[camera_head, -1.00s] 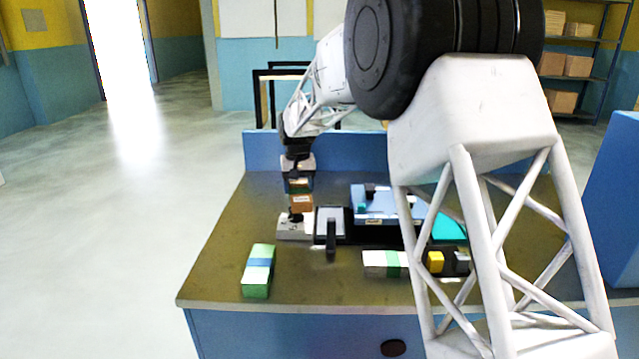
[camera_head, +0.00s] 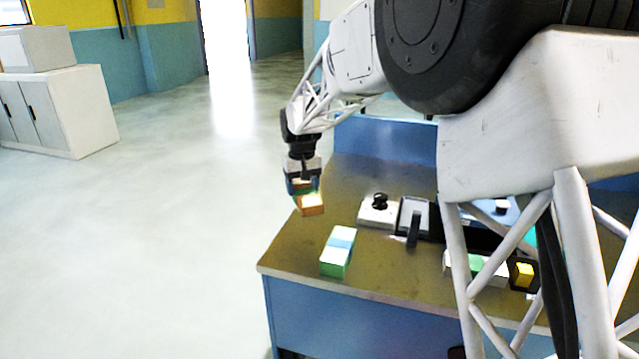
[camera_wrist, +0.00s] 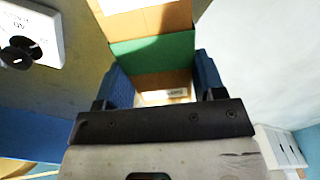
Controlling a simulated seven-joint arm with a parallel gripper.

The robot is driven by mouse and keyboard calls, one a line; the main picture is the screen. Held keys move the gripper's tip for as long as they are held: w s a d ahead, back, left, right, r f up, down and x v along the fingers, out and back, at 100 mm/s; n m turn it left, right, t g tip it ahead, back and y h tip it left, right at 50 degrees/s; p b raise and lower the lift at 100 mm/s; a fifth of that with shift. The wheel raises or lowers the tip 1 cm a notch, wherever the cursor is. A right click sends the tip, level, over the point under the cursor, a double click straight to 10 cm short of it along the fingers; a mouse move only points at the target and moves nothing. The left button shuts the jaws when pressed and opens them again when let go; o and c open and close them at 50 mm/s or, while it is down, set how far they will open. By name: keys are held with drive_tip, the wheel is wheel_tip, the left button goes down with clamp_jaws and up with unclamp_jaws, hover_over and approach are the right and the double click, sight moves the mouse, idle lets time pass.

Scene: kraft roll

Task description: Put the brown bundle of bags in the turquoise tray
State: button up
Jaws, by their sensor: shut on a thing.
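My gripper (camera_head: 302,186) is shut on the brown bundle (camera_head: 312,205), a brown block with a green band. The bundle is held up near the table's left edge; whether it is over the tabletop or past the edge is hard to tell. In the wrist view the bundle (camera_wrist: 150,58) sits between the blue fingers (camera_wrist: 165,85), with a small printed label near the palm. The turquoise tray (camera_head: 531,237) shows only as a sliver at the right, mostly hidden behind my arm.
A green, white and blue bundle (camera_head: 338,251) lies on the table's front left. A white box with a black knob (camera_head: 378,210) and a dark device with a lever (camera_head: 412,218) stand behind. A white-green bundle (camera_head: 480,268) and a yellow block (camera_head: 524,274) are partly behind my arm.

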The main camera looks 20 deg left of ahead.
drive_tip(key=shift+s+a, duration=0.3)
drive_tip(key=shift+a, duration=0.15)
drive_tip(key=w+d+r+m, duration=0.1)
drive_tip(key=w+d, duration=0.6)
drive_tip(key=d, duration=0.7)
drive_tip(key=w+d+r+m, duration=0.2)
drive_tip(key=w+d, duration=0.5)
drive_tip(key=d, duration=0.7)
drive_tip(key=w+d+r+m, duration=0.1)
drive_tip(key=w+d, duration=0.6)
drive_tip(key=d, duration=0.7)
drive_tip(key=shift+w+d+r+m, duration=0.25)
drive_tip(key=shift+r+m, duration=0.15)
drive_tip(key=shift+m, duration=0.1)
drive_tip(key=w+d+m, duration=0.1)
drive_tip(key=d+m, duration=0.1)
drive_tip(key=d, duration=1.7)
drive_tip(key=s+d+f, duration=0.5)
drive_tip(key=d+f, duration=0.2)
drive_tip(key=f, duration=0.1)
drive_tip(key=shift+d+f, duration=0.15)
drive_tip(key=shift+f, duration=0.05)
drive_tip(key=shift+f, duration=0.2)
